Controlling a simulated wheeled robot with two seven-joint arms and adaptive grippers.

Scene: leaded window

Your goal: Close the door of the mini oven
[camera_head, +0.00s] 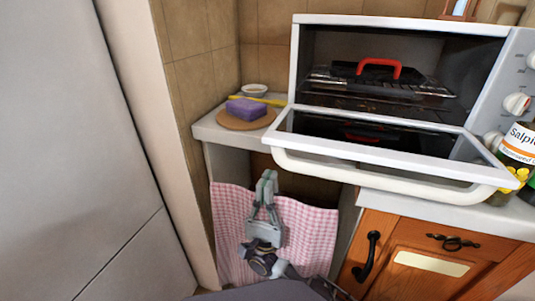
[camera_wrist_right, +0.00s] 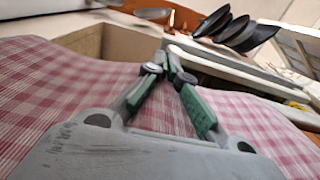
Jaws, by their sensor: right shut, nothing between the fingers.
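The white mini oven (camera_head: 402,21) stands on the counter at the upper right. Its glass door (camera_head: 375,150) is folded down open, with the white handle bar (camera_head: 385,178) along its front edge. The cavity shows a rack and a red-handled piece. My right gripper (camera_head: 267,178) is below and left of the door's left front corner, in front of the checked cloth, pointing up. Its fingers are together and empty; they also show closed in the right wrist view (camera_wrist_right: 168,66). It appears apart from the door. My left gripper is not in view.
A purple sponge (camera_head: 246,109) on a round board (camera_head: 243,121) and a small bowl (camera_head: 254,90) sit left of the oven. A labelled jar (camera_head: 518,145) stands close by the door's right end. A pink checked cloth (camera_head: 310,235) hangs below the counter beside a wooden cabinet (camera_head: 405,255).

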